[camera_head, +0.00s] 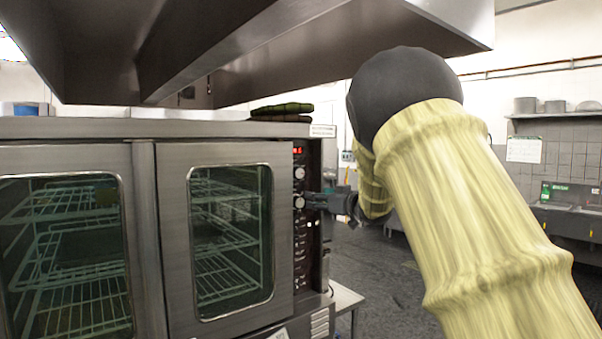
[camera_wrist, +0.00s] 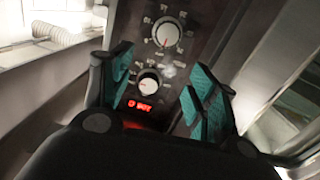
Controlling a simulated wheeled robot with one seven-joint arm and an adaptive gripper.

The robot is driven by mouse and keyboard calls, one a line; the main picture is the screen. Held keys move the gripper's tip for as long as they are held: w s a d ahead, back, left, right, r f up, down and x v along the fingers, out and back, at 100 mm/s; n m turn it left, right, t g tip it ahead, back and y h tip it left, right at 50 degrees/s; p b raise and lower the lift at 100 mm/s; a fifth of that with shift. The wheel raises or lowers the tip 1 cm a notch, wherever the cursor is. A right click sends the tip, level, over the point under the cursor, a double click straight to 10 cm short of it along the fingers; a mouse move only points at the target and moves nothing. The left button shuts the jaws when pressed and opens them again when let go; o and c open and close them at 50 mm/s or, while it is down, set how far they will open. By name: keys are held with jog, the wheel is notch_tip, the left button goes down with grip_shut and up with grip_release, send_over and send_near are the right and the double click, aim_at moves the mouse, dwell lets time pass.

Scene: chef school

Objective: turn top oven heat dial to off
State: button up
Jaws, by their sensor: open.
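The oven (camera_head: 145,170) has a dark control panel (camera_head: 306,245) at the right of its doors. The top dial (camera_head: 299,173) is a pale round knob just under the red display (camera_head: 298,151). A second dial (camera_head: 299,202) is below it. In the wrist view the panel appears upside down, with the top dial (camera_wrist: 150,84) beside the display (camera_wrist: 139,106) and the second dial (camera_wrist: 167,35) farther up. My gripper (camera_head: 310,200) is open at the panel, level with the second dial in the head view. In the wrist view its teal-padded fingers (camera_wrist: 158,72) flank the top dial; contact is unclear.
A metal hood (camera_head: 240,45) hangs above the oven. Dark green folded items (camera_head: 282,109) lie on the oven top. A small metal table (camera_head: 345,297) stands at the oven's lower right. Open floor lies to the right, before a sink counter (camera_head: 565,215).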

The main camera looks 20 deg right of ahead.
send_near(300, 174)
jog(key=shift+n, duration=0.3)
jog(key=p+x, duration=0.1)
jog(key=x, duration=0.1)
jog(key=p+x, duration=0.2)
jog(key=x, duration=0.1)
jog(key=p+x, duration=0.1)
jog(key=x, duration=0.2)
jog(key=shift+r, duration=0.25)
jog(key=shift+p+x, duration=0.55)
jog(key=shift+x, duration=0.3)
jog(key=shift+f, duration=0.1)
jog(key=c, duration=1)
jog(key=shift+n+b, duration=0.35)
jog(key=shift+n, duration=0.05)
